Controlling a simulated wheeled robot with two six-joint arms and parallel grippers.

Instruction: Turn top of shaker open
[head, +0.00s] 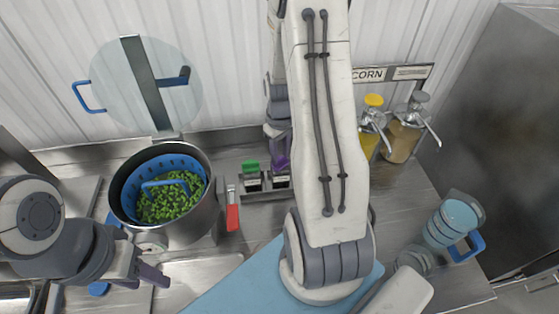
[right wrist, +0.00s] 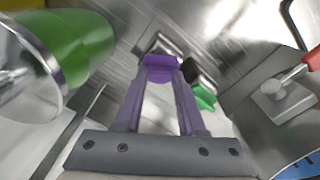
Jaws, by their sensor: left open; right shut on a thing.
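Two small shakers stand side by side in a metal rack in the middle of the head view. The left shaker (head: 253,183) has a green top (head: 251,166); this top also shows in the right wrist view (right wrist: 204,97). The right shaker (head: 281,182) has a purple top (right wrist: 160,66). My right gripper (head: 281,160) comes down on it from above and is shut on the purple top, which sits between the fingertips in the right wrist view. My left gripper (head: 148,272) is open and empty at the lower left, in front of the pot.
A steel pot (head: 205,210) holds a blue basket (head: 162,164) of green vegetables. A red handle (head: 233,217) lies beside the rack. A blue mat (head: 235,285) lies in front.

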